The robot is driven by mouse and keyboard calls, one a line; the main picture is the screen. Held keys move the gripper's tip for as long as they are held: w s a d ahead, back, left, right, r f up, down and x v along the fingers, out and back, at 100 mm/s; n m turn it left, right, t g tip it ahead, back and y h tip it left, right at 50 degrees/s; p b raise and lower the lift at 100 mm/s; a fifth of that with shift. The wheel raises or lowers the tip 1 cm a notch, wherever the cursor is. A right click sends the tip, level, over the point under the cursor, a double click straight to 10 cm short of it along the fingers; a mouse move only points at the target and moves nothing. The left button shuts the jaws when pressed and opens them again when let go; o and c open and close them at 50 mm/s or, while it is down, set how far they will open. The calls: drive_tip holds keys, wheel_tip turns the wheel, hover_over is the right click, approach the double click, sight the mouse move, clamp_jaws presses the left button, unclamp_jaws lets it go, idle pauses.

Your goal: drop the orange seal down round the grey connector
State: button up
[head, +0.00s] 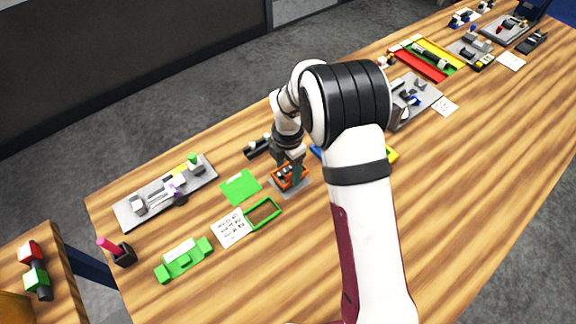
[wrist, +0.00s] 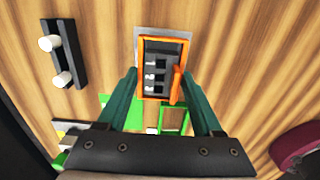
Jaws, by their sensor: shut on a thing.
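The orange seal (wrist: 142,66) is a rectangular ring with a raised bar on its right side in the wrist view. It also shows in the head view (head: 291,183), under my gripper (head: 289,168). The fingers of my gripper (wrist: 160,80) are shut on the seal, one on each side. The dark grey connector (wrist: 164,66), with several light contacts, shows through the ring's opening, framed by the orange rim. A light grey plate (head: 297,189) lies beneath. I cannot tell how far down the connector the seal sits.
A green ring (head: 250,221), a white printed card (head: 231,230) and a green plate (head: 240,196) lie left of my gripper. A black bar with white pegs (wrist: 66,60) is close behind. A grey fixture board (head: 128,211) lies farther left. Bare wood is in front.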

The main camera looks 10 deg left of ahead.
drive_tip(key=shift+f, duration=0.4)
drive_tip(key=o, duration=0.9)
drive_tip(key=shift+r, duration=3.5)
